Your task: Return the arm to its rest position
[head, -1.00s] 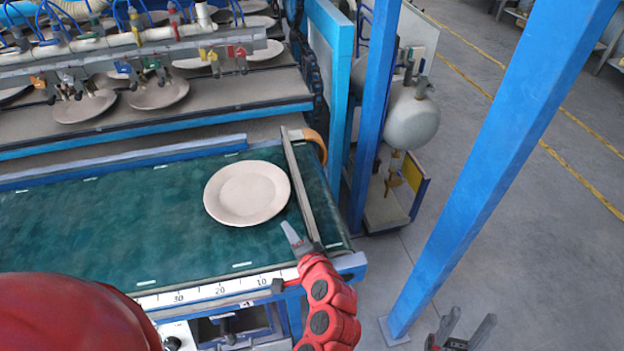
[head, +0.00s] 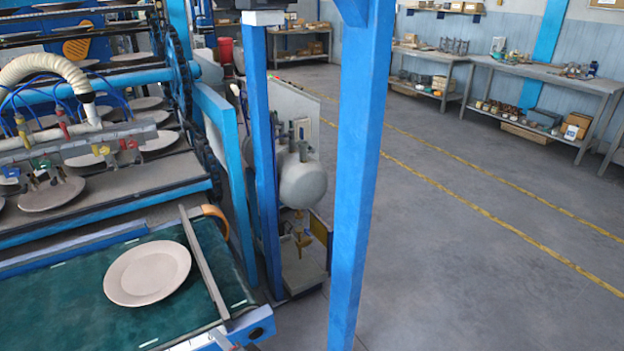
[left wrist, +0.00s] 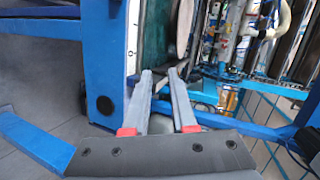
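A pale round plate (head: 147,274) lies flat on the green conveyor belt (head: 75,300) at the lower left of the head view. A fingertip of my left gripper (head: 221,339) shows at the bottom edge, just in front of the belt's near right corner. In the left wrist view my left gripper (left wrist: 160,73) has its two grey fingers apart, with nothing seen held between them. The edge of the plate (left wrist: 184,25) and a strip of the belt (left wrist: 153,40) show beyond the fingers. My right gripper is not in view.
A metal rail (head: 203,262) crosses the belt's right end. A blue post (head: 360,180) stands right of the belt, with a grey tank (head: 303,183) behind it. The dryer with several plates is at upper left. Open grey floor (head: 480,270) lies to the right.

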